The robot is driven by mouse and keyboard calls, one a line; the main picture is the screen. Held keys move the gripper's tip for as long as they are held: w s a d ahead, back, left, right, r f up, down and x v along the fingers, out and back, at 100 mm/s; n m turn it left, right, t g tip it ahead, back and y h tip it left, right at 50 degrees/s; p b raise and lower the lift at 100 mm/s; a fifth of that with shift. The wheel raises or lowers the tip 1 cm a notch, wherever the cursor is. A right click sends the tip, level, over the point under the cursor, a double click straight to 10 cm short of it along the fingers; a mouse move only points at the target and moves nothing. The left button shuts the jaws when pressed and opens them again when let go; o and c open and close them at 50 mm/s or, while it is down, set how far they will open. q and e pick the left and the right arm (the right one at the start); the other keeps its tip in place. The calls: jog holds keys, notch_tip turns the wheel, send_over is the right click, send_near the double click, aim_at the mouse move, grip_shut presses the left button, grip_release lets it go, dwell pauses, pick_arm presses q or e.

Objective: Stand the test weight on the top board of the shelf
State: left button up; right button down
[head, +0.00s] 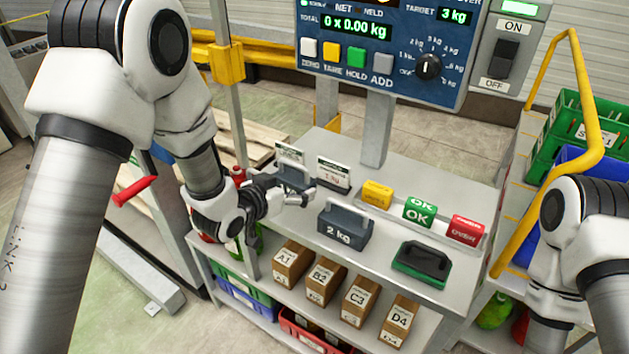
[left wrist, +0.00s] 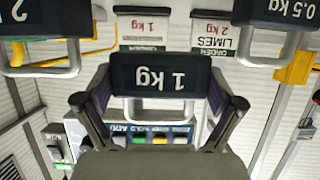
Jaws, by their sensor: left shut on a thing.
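My left gripper (head: 290,190) is shut on a dark grey test weight marked 1 kg (left wrist: 155,77). The left wrist view, which is upside down, shows the weight between the two fingers. In the head view the dark block at the fingers (head: 294,174) appears to be this weight, partly covered by the gripper. I cannot tell whether its base touches the surface below. A grey unit has a top board (head: 385,205) and a lower board with boxes. I cannot tell whether this is the task's shelf. My right gripper is outside the view; only its arm shows.
A 2 kg weight (head: 345,228) stands right of the left gripper; a 0.5 kg weight (left wrist: 278,12) shows in the wrist view. Yellow, green and red blocks (head: 420,212) and a dark green-edged tray (head: 422,264) occupy the right. Two sign cards (head: 333,174) stand behind.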

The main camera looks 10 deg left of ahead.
aim_at(293, 214)
pick_arm(q)
jog(key=f, duration=0.5)
jog(key=shift+w+d, duration=0.15)
jog(key=shift+w, duration=0.2)
jog(key=shift+s+f, duration=0.1)
jog(key=shift+f, duration=0.4)
jog(key=shift+f, duration=0.15)
jog(key=o, duration=1.5)
jog(key=shift+c, duration=0.2)
jog(key=shift+s, duration=0.1)
